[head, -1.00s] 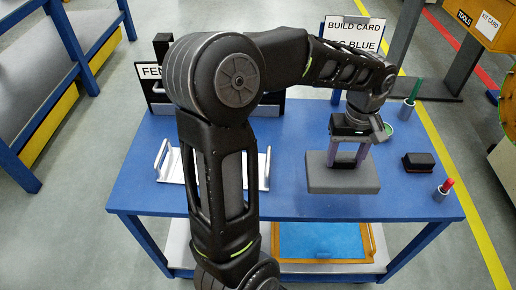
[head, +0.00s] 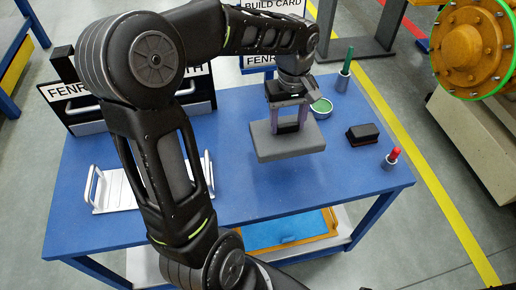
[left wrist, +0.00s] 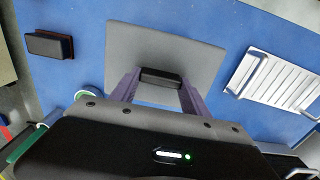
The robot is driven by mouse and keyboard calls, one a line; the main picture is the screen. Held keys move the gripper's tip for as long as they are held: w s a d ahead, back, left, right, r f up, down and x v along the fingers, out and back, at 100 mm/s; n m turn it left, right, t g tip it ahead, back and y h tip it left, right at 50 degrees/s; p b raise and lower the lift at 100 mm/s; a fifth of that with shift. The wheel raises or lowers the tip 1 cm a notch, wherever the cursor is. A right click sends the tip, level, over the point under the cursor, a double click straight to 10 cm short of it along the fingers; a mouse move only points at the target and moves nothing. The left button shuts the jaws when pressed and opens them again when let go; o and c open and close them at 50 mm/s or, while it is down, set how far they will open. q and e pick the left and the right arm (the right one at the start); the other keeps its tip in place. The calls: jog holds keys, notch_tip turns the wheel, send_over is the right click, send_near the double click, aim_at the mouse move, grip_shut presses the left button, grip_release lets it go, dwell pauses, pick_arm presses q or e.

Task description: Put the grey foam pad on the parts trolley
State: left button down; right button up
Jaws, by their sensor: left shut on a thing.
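The grey foam pad (head: 270,148) is a flat slab at the right half of the blue table. My left gripper (head: 289,125) is above it, with its fingers shut on the black grip piece on the pad's top. In the left wrist view the pad (left wrist: 190,48) lies under the fingers, and the black piece (left wrist: 161,78) is between them. I cannot tell whether the pad rests on the table or hangs just above it. No thing in view is clearly marked as the parts trolley. My right gripper is not in view.
The blue table (head: 235,200) also holds a white tray with handles (head: 115,190), a black block (head: 362,134), a red-topped holder (head: 392,160), a green-topped holder (head: 345,70) and a small green-filled bowl (head: 321,108). An orange-framed tray (head: 325,232) is below.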

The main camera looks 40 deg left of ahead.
aim_at(286, 137)
pick_arm(q)
notch_tip(286, 137, down, 6)
jog(key=shift+r+p, duration=0.1)
jog(key=shift+p, duration=0.25)
jog(key=shift+f, duration=1.85)
jog(key=shift+f, duration=0.15)
jog(key=c, duration=0.6)
grip_release()
jog(key=shift+o, duration=0.2)
notch_tip(286, 137, up, 12)
jog(key=shift+r, duration=0.2)
